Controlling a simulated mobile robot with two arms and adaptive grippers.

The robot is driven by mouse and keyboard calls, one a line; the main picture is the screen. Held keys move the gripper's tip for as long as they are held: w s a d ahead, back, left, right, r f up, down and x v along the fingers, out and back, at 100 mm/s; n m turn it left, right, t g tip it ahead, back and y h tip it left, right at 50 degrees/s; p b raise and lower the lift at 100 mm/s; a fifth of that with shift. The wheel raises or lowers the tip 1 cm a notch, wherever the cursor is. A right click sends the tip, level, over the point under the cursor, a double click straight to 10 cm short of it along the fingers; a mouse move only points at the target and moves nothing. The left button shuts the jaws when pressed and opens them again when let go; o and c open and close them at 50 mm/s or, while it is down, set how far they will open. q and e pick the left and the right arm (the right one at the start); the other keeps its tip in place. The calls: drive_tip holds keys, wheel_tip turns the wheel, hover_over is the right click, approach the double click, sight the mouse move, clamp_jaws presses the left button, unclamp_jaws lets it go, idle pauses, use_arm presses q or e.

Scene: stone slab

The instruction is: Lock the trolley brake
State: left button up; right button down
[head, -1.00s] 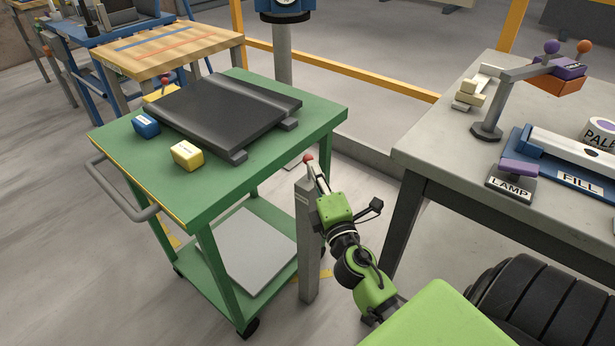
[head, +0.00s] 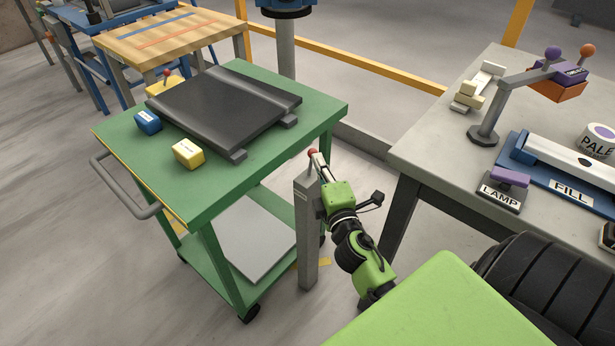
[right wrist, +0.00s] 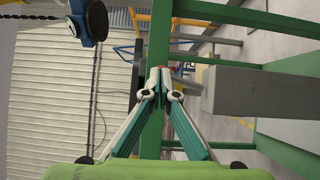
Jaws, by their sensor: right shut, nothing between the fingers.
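The green trolley (head: 215,200) stands at the centre left in the head view. A grey post (head: 308,235) stands at its right side, with a short lever topped by a red ball (head: 312,152). My right gripper (head: 318,158) is shut and empty at the post's top, right beside the lever; whether it touches cannot be told. My left gripper is out of view.
A black slab (head: 225,105), blue block (head: 147,122) and yellow block (head: 188,153) lie on the trolley top. Another red knob (head: 167,72) stands at a yellow block behind. A grey bench (head: 440,160) with a lamp arm stands close on the right.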

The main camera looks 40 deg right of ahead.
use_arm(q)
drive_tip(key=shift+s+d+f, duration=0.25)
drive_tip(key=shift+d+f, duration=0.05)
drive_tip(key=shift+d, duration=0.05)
use_arm(e)
drive_tip(key=v, duration=0.7)
drive_tip(key=shift+d, duration=0.3)
drive_tip(key=shift+s, duration=0.1)
